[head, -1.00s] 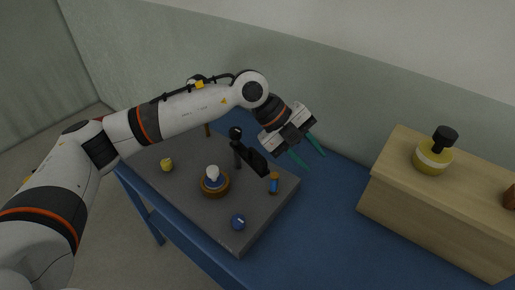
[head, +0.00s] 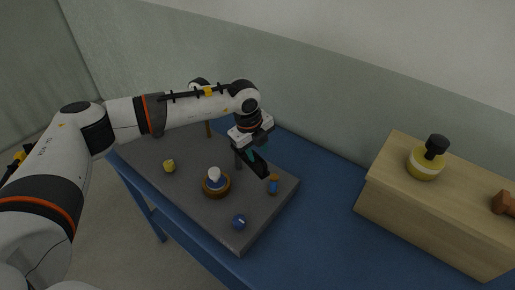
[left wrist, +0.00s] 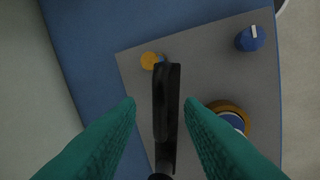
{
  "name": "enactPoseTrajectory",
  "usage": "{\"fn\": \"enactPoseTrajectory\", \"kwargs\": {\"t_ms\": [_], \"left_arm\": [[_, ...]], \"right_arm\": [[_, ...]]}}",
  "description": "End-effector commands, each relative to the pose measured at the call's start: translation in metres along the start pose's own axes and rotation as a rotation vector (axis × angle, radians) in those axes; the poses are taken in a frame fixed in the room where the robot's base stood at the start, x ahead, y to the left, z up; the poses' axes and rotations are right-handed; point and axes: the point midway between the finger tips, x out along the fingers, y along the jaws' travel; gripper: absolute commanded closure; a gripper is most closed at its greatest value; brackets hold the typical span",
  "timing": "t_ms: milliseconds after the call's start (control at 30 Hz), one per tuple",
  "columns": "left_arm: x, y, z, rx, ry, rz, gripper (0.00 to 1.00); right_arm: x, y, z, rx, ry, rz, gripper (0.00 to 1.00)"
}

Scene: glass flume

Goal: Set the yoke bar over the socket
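The yoke bar, a black bar (head: 260,166), sits high on a grey post (head: 238,160) on the grey board. In the left wrist view the bar (left wrist: 167,110) runs lengthwise between the two teal fingers. My left gripper (head: 252,156) is open over the bar, with a gap on both sides of it. What looks like the socket is a round brown ring (head: 217,193) with a blue and white piece in it, left of and nearer than the bar. It shows partly behind the right finger in the left wrist view (left wrist: 245,108). My right gripper is not in view.
The board (head: 195,203) lies on a blue table (head: 310,222). A wooden block (head: 440,223) at right bears a yellow bottle (head: 424,165) and a brown piece.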

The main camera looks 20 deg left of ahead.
Motion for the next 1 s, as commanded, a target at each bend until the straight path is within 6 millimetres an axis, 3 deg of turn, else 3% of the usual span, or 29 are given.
{"fn": "enactPoseTrajectory", "kwargs": {"t_ms": [167, 433, 467, 667, 1000], "left_arm": [[0.013, 0.0, 0.001, 0.002, 0.0, 0.0, 0.66], [0.015, 0.0, 0.0, 0.002, 0.0, 0.001, 0.66], [0.015, 0.0, 0.0, 0.002, 0.0, 0.001, 0.67], [0.015, 0.0, 0.0, 0.002, 0.0, 0.001, 1.0], [0.015, -0.001, 0.0, 0.009, -0.002, 0.001, 1.0]], "right_arm": [[-0.004, 0.0, 0.0, 0.0, 0.0, 0.0, 0.64], [-0.004, 0.0, 0.0, 0.0, 0.0, 0.0, 0.64], [-0.004, 0.0, 0.0, 0.0, 0.0, 0.0, 0.64], [-0.004, 0.0, 0.0, 0.0, 0.001, 0.0, 0.64], [-0.003, 0.0, 0.0, -0.001, 0.001, 0.0, 0.64]]}}
